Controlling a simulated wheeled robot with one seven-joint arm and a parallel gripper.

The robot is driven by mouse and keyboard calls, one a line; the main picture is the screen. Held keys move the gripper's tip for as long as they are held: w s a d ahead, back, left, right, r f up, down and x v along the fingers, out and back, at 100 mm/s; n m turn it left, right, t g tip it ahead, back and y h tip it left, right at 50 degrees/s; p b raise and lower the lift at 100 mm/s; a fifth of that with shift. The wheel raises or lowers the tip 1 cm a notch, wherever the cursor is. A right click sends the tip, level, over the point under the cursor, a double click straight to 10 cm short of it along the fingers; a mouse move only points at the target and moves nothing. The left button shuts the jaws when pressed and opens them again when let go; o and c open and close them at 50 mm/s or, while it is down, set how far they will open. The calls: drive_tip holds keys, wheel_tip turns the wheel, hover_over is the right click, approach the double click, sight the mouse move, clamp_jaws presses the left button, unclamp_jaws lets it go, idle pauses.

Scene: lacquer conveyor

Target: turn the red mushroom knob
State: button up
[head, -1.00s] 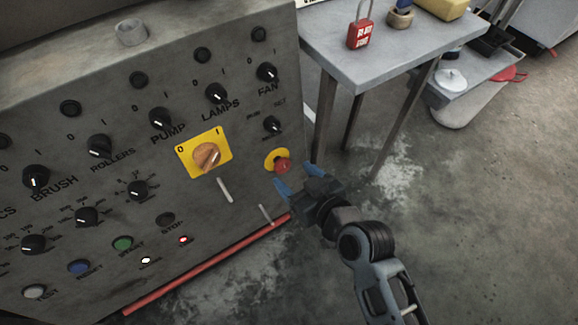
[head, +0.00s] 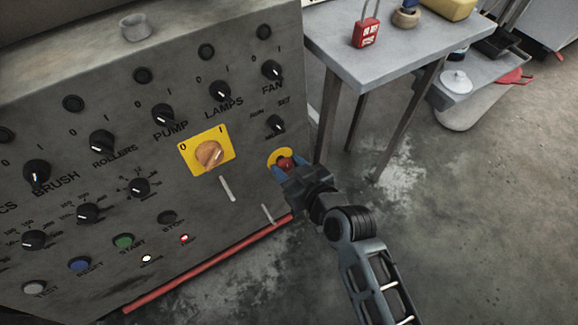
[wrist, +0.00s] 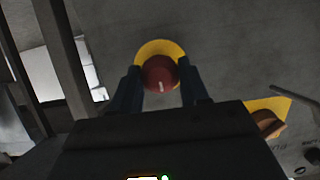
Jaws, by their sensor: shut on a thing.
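The red mushroom knob (head: 285,163) sits on a round yellow plate at the right end of the grey control panel (head: 235,235). In the wrist view the knob (wrist: 160,74) shows a pale line on its face, pointing down in the picture. My gripper (head: 284,170) is at the knob, with its blue fingers on either side. In the wrist view the dark fingers (wrist: 160,88) flank the knob, shut on it. The fingers and gripper body hide part of the knob in the head view.
An orange rotary switch (head: 209,155) on a yellow square plate is left of the knob. A small black knob (head: 275,123) is just above. Two pale levers stick out below. A grey table (head: 385,60) with a red padlock (head: 366,33) stands behind right.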

drive_tip(key=c, duration=0.5)
drive_tip(key=shift+m, duration=0.3)
drive_tip(key=shift+f+m+y+b, duration=0.1)
drive_tip(key=shift+m+y+b, duration=0.4)
drive_tip(key=shift+m, duration=0.5)
drive_tip(key=shift+d+m+g+y+b, duration=0.1)
drive_tip(key=shift+m+g+y+b, duration=0.25)
drive_tip(key=shift+m, duration=1.25)
